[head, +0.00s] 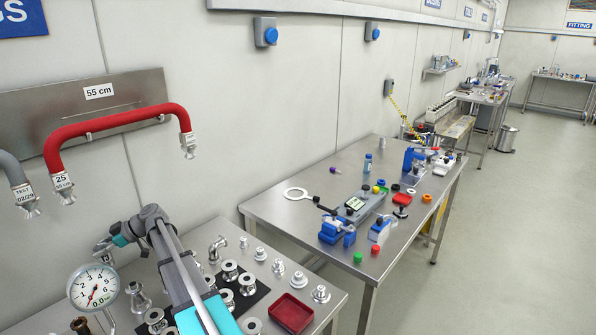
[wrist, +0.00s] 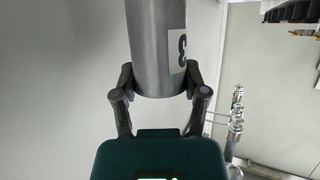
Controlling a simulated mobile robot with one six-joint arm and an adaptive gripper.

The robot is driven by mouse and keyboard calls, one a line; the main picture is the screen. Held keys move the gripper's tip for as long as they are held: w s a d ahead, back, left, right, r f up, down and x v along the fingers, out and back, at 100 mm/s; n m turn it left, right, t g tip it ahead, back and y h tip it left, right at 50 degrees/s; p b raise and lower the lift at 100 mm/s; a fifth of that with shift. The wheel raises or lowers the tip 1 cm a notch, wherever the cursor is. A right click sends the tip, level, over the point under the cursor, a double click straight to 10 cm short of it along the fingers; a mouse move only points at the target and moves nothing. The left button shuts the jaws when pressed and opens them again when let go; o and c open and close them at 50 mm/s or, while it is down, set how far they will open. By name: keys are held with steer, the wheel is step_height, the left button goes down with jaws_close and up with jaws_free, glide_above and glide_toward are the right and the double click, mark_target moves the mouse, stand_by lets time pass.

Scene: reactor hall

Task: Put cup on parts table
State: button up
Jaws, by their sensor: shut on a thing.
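A plain grey metal cylinder with a white label marked with a dark figure, apparently the cup (wrist: 154,45), fills the upper middle of the wrist view. My gripper (wrist: 159,82) is shut on it, one finger on each side near its lower end in the picture. The cylinder's far end is cut off by the frame's top edge. I cannot make out the cup in the head view.
The near table holds a pressure gauge (head: 94,287), several metal fittings and a red tray (head: 291,313). A red hose (head: 115,121) hangs on the wall above. The middle table has bare steel at its left end and front. Open floor (head: 505,255) lies at the right.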

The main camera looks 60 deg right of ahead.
step_height(320, 180, up, 15)
steer(key=p, duration=1.3)
steer(key=shift+f+p, duration=0.1)
steer(key=shift+p, duration=0.2)
steer(key=shift+s, duration=0.15)
